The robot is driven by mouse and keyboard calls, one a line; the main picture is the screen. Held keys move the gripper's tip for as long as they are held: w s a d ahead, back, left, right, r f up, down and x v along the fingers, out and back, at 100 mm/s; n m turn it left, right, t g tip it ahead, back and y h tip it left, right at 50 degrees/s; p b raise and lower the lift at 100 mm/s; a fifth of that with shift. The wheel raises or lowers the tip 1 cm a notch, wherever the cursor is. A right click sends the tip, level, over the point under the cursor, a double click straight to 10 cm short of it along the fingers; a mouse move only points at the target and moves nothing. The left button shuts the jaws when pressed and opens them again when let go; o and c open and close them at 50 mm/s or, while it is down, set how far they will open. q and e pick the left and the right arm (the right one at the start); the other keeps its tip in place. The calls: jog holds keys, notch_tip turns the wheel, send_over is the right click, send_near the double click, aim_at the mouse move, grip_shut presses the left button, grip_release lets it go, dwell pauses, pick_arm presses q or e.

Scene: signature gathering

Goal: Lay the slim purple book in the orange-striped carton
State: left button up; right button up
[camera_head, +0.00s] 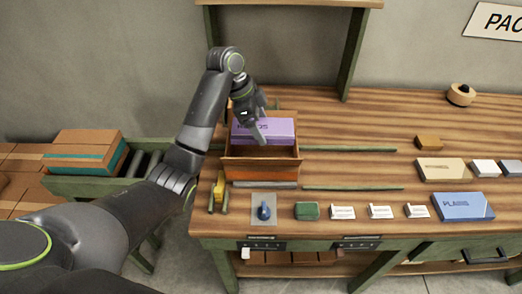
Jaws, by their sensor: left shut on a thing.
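The slim purple book (277,131) is at the open top of the orange-striped carton (262,170), largely inside its walls. The carton is brown with an orange front and stands on the left part of the workbench. I cannot tell whether the book touches the carton's floor. My right gripper is not in view.
On the bench (360,120), a blue book (462,206) and a beige one (442,169) lie at right. White cards (342,212), a green block (307,211) and a blue knob (264,210) line the front edge. A teal-striped box (86,152) stands on rollers at left.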

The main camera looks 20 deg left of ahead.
pick_arm(q)
notch_tip(320, 180, down, 4)
jog(key=shift+w+f+p, duration=0.1)
jog(key=shift+f+p, duration=0.1)
jog(key=shift+p, duration=0.45)
notch_tip(320, 180, down, 4)
jog(key=shift+r+p, duration=0.2)
jog(key=shift+p, duration=0.2)
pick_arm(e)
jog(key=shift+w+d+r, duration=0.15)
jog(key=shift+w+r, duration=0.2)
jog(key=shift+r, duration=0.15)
pick_arm(q)
jog(key=shift+f, duration=0.45)
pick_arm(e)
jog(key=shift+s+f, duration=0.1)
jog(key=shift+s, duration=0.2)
